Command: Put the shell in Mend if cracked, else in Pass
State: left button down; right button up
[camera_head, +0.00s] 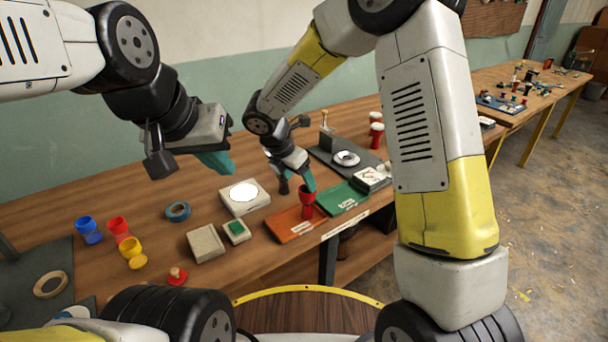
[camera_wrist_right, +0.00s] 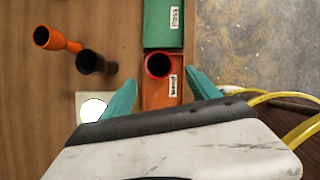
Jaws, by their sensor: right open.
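A red shell (camera_head: 307,199) stands on the orange Mend mat (camera_head: 284,227), near its edge with the green Pass mat (camera_head: 341,199). In the right wrist view the shell (camera_wrist_right: 158,65) shows from above as a red rim around a dark opening; no crack can be made out. My right gripper (camera_wrist_right: 162,88) is open, with its teal fingers on either side just short of the shell and not visibly touching it. My left gripper (camera_head: 217,162) hangs empty above the back of the table; its finger gap is not clear.
A white round-topped box (camera_head: 244,196) stands left of the mats. Blue, red and yellow goblet pieces (camera_head: 133,252) stand at the left. In the right wrist view, an orange piece (camera_wrist_right: 55,38) and a black one (camera_wrist_right: 92,63) stand beside the mats. A grey plate (camera_head: 325,158) lies behind.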

jog(key=s+d+r+m+y, duration=0.1)
jog(key=s+d+r+m, duration=0.8)
jog(key=d+r+m, duration=0.35)
jog(key=s+d+r+m+t+y, duration=0.1)
jog(key=s+d+r+m+y, duration=0.1)
jog(key=s+m, duration=0.5)
jog(key=s+d+r+m+t+y, duration=0.1)
jog(key=s+d+r+m+y, duration=0.1)
jog(key=s+r+m, duration=0.3)
jog(key=s+m, duration=0.2)
jog(key=shift+s+r+m, duration=0.2)
jog(key=shift+s+m, duration=0.15)
